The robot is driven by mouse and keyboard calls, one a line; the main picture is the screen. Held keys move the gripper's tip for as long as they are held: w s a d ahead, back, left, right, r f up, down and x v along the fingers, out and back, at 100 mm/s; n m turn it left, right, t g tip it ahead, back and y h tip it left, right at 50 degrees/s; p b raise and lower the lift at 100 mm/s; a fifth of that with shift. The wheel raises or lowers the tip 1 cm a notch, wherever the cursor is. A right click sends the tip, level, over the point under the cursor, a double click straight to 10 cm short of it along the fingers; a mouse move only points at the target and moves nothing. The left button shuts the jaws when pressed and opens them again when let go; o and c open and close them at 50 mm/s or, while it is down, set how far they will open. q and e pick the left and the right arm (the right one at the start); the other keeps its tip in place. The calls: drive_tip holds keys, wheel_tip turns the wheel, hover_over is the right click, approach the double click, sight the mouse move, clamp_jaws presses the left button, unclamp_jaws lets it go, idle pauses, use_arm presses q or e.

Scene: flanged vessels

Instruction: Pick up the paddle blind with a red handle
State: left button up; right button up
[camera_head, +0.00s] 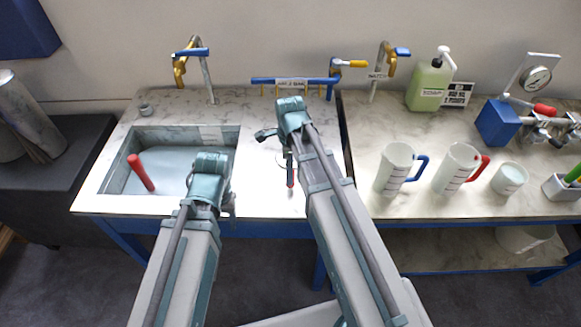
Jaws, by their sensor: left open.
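A thick red handle (141,172) leans up out of the sink (115,178) at the left; what it is fixed to does not show. A small, thin red piece (290,173) shows beside a pale round edge (282,157) on the counter, partly behind my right arm; this may be the paddle blind, but I cannot tell surely. My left gripper (212,182) is open over the sink's right front edge, right of the thick red handle and apart from it. My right gripper (288,120) is over the counter right of the sink; its jaws are hard to make out.
White jugs with a blue handle (397,168) and a red handle (457,168) stand on the right counter, beside a white cup (509,178). A green bottle (429,84) and a gauge rig (510,120) are behind. Taps (205,75) rise along the back. The left counter's front is mostly clear.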

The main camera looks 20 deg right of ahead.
drive_tip(key=shift+w+d+f+b, duration=0.1)
drive_tip(key=shift+f+b, duration=2.55)
drive_tip(key=shift+r, duration=0.1)
clamp_jaws()
